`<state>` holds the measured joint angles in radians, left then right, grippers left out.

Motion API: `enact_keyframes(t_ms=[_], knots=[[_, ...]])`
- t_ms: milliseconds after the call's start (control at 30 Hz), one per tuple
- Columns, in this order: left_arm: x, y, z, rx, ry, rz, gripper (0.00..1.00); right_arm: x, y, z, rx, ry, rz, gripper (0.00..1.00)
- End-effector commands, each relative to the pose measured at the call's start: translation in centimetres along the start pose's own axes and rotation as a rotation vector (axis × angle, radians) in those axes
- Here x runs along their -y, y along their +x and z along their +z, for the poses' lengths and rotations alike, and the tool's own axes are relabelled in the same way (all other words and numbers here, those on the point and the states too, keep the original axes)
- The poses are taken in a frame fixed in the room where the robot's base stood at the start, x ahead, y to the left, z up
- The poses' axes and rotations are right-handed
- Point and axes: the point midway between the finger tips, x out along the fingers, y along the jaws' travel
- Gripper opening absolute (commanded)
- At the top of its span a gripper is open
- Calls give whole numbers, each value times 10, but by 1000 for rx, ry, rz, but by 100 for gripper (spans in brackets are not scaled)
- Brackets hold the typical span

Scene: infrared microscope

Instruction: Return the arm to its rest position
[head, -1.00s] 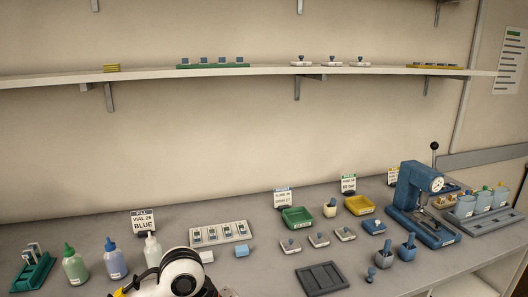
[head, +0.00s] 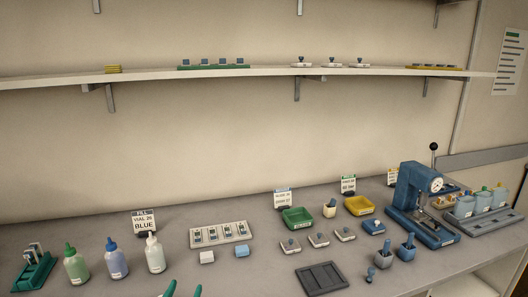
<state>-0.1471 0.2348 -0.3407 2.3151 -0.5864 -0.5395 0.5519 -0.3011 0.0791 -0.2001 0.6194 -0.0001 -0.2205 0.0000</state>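Two teal fingertips of my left gripper (head: 183,290) show at the bottom edge of the head view, left of the middle. They stand apart with nothing visible between them, so the gripper looks open and empty. The rest of that arm is below the picture. My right gripper is not in view.
Green (head: 76,266) and blue-capped (head: 115,260) bottles stand at the left, beside a green rack (head: 33,274). A slide tray (head: 220,234), a dark tray (head: 322,279) and a blue press (head: 421,204) stand further right. Bench around the bottom middle is clear.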

Motion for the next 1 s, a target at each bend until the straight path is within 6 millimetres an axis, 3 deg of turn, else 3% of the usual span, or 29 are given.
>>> enact_keyframes(t_ms=[33, 100, 233, 400, 667, 1000], knots=[[-12, -16, -35, -164, -16, 51, 39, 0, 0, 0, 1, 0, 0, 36], [-24, -43, -79, -384, -23, 92, 39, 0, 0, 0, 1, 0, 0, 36], [-28, -97, -136, -714, -24, 93, 39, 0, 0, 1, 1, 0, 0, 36], [-24, -160, -175, -1016, -22, 33, 39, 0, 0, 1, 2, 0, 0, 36], [-10, -244, -199, -1353, -27, -109, 39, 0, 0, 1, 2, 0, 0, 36], [3, -240, -299, -1409, -23, -126, 39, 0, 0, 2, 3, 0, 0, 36]])
